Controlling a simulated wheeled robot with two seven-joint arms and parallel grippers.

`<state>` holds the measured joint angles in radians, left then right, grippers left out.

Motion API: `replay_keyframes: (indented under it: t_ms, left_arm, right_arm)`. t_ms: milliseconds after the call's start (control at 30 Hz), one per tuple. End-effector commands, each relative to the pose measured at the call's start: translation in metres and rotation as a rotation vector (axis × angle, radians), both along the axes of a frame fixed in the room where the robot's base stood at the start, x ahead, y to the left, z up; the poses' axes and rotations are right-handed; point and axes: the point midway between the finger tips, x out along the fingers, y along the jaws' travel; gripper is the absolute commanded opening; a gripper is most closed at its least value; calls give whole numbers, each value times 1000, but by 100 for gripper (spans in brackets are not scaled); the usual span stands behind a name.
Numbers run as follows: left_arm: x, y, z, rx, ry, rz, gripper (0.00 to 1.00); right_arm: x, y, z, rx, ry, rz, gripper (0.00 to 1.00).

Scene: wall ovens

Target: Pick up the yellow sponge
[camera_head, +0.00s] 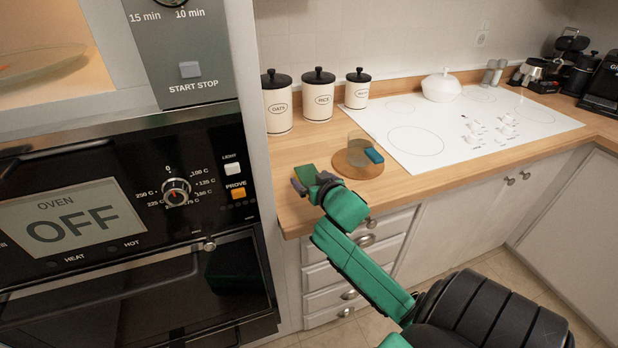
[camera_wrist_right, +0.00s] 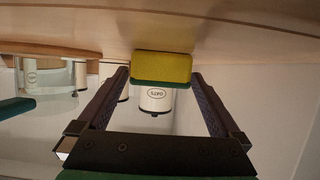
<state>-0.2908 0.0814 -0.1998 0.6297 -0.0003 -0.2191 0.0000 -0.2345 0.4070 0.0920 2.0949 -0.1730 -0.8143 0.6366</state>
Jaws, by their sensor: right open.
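The yellow sponge (camera_wrist_right: 161,68) has a green layer and lies on the wooden counter near its left end. In the head view its green side (camera_head: 306,175) faces up, with my right gripper (camera_head: 309,188) at its near side. In the right wrist view my right gripper (camera_wrist_right: 160,82) is open, with one finger on each side of the sponge near the fingertips. I cannot tell whether either finger touches it. My left gripper is not in view.
A round wooden board (camera_head: 350,168) with a glass (camera_head: 357,148) and a blue block (camera_head: 374,155) stands right of the sponge. Several canisters (camera_head: 319,95) stand behind. The oven cabinet (camera_head: 251,130) rises close on the left. A white cooktop (camera_head: 440,130) lies farther right.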

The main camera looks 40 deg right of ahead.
Motion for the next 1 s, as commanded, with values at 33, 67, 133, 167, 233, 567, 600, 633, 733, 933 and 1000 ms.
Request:
replay_keyframes:
  t_ms: [33,67,133,167,233,567,600,633,733,933,1000]
  left_arm:
    - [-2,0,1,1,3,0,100]
    - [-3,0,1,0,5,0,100]
    - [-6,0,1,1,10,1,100]
    - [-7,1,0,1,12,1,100]
    - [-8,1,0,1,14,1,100]
    - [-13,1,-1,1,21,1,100]
    - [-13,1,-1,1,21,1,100]
    - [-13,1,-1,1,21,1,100]
    - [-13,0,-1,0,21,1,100]
    - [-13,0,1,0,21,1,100]
    - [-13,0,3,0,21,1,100]
  right_arm:
    - [7,-3,-2,-2,-1,-1,100]
    - [10,-4,-4,-1,0,-1,100]
    - [13,-5,-6,-1,0,0,100]
    - [13,-5,-6,-1,0,0,100]
    - [13,-5,-7,-1,0,0,100]
    - [13,-4,-6,-1,0,0,13]
    - [13,-4,-6,-1,0,0,13]
    - [12,-4,-6,-1,0,0,13]
    - [12,-4,-6,-1,0,0,13]
    - [13,-5,11,-2,-4,-1,13]
    - [13,-5,25,-4,-5,1,13]
